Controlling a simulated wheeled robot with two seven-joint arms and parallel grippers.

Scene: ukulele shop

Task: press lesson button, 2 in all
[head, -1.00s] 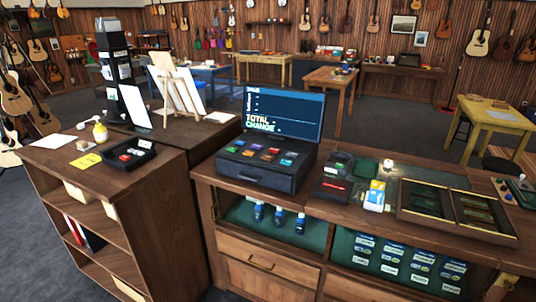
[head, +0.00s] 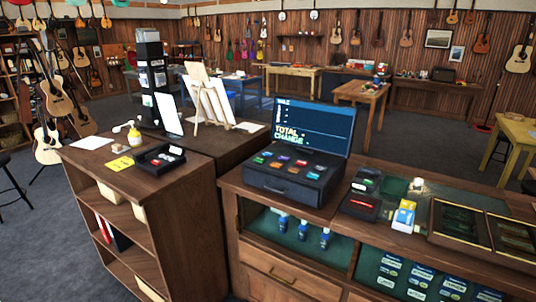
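A dark cash register (head: 290,186) stands on the wooden counter, its raised screen (head: 312,124) showing "TOTAL" and "CHANGE". Several coloured keys (head: 283,157) sit on its sloped top. Their labels are too small to read, so I cannot tell which is the lesson button. Neither of my grippers is in view, and nothing touches the register.
Right of the register are a card terminal (head: 361,203), a blue, white and yellow box (head: 404,216) and a wooden display case (head: 483,228). Grey floor (head: 50,235) is open at left.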

